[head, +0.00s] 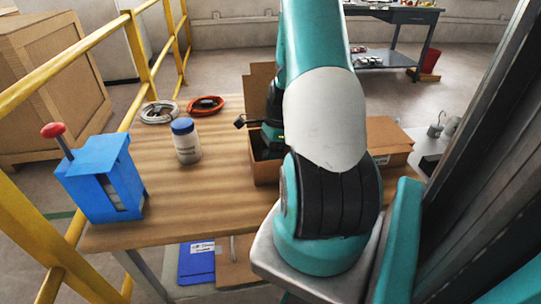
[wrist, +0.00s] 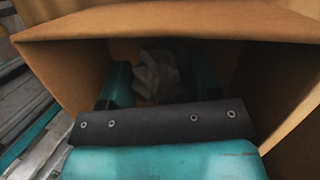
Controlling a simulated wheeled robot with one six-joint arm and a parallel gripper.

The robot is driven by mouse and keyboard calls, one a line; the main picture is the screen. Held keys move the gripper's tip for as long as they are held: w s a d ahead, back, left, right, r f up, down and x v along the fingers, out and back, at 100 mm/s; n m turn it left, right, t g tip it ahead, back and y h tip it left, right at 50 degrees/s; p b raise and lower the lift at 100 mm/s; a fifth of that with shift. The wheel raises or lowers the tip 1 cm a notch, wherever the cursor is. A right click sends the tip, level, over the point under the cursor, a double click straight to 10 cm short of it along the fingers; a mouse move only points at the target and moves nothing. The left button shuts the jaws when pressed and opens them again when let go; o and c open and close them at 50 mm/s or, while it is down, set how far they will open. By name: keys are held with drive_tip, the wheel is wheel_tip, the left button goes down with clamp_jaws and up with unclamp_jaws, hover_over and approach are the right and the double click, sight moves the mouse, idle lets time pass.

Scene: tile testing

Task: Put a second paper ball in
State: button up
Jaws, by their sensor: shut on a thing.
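An open cardboard box (head: 265,172) stands on the wooden table, partly hidden behind my arm, with one flap raised at the back. In the wrist view the box's brown rim (wrist: 180,26) and walls surround my gripper (wrist: 155,90), which reaches down into the dark inside. In the head view the fingers are hidden by my arm and the box. The box floor is too dark to tell whether another paper ball lies there.
A yellow railing (head: 140,50) runs along the left.

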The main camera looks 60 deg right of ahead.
drive_tip(key=shift+f, duration=0.1)
drive_tip(key=o, duration=0.9)
drive_tip(key=p+v, duration=0.2)
drive_tip(key=v, duration=1)
drive_tip(key=w+a+r+n, duration=0.3)
drive_tip(key=a+n, duration=0.2)
drive_tip(key=a, duration=0.3)
drive_tip(key=w+a+r+n, duration=0.3)
drive_tip(key=a+n, duration=0.3)
drive_tip(key=a, duration=0.2)
drive_tip(key=w+a+r+n, duration=0.25)
drive_tip(key=a+n, duration=0.25)
drive_tip(key=a, duration=0.3)
drive_tip(key=s+a+r+n, duration=0.2)
drive_tip(key=s+a+n, duration=0.2)
drive_tip(key=a+n, duration=0.2)
drive_tip(key=s+a+r+n, duration=0.1)
drive_tip(key=s+a+n, duration=0.4)
drive_tip(key=a+n, duration=0.1)
drive_tip(key=s+a+r+n, duration=0.2)
drive_tip(key=s+a+n, duration=0.2)
drive_tip(key=a+n, duration=0.2)
drive_tip(key=shift+s+a+r+n+y, duration=0.1)
drive_tip(key=shift+a+r+n+y, duration=0.1)
drive_tip(key=shift+a, duration=0.3)
drive_tip(key=shift+s+a+r+n+y, duration=0.1)
drive_tip(key=shift+a+y, duration=0.1)
drive_tip(key=shift+a, duration=0.3)
